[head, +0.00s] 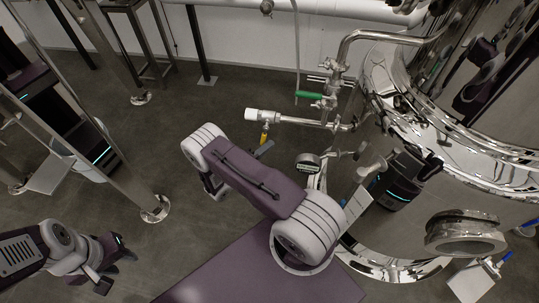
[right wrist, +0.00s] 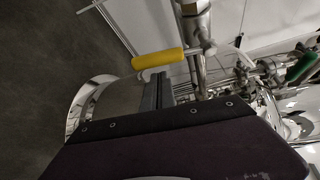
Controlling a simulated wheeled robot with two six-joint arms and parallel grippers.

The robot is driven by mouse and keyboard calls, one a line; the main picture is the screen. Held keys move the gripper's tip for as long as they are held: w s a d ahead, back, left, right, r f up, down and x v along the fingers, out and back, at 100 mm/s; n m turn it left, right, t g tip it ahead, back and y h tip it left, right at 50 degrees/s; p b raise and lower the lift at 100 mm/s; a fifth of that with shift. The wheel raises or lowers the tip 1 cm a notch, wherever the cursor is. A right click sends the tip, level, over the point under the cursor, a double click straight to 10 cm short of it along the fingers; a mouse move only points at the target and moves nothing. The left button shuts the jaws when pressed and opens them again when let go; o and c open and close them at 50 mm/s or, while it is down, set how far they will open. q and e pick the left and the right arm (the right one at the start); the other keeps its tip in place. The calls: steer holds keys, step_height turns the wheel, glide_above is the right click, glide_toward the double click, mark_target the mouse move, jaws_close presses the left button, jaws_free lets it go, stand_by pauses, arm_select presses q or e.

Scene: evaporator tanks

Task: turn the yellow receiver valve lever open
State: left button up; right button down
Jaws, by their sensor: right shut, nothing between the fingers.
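The yellow receiver valve lever (head: 265,135) hangs below a metal pipe with a white end in the head view, partly hidden by my right gripper. In the right wrist view the yellow lever (right wrist: 160,58) lies across the picture and joins a metal valve stem at its right. My right gripper (head: 263,150) is at the lever's lower end, shut and empty. In the right wrist view its dark fingers (right wrist: 158,90) are just below the lever; I cannot tell whether they touch it. My left gripper (head: 112,264) is far from the valve, at lower left; its jaws are unclear.
A green-handled valve (head: 308,95) sits on the same pipework, right of the lever. A round gauge (head: 308,162) is below it. The large shiny tank (head: 480,140) fills the right side. Metal frame legs (head: 155,208) stand at left. The floor between is clear.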

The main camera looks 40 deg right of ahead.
arm_select(q)
steer(key=shift+f, duration=0.2)
arm_select(e)
steer(key=shift+w+a+r, duration=0.1)
steer(key=shift+w+a, duration=0.15)
steer(key=shift+w, duration=0.2)
arm_select(q)
steer(key=shift+r, duration=0.1)
steer(key=shift+r, duration=0.25)
arm_select(e)
steer(key=shift+w+a, duration=0.15)
steer(key=shift+w, duration=0.05)
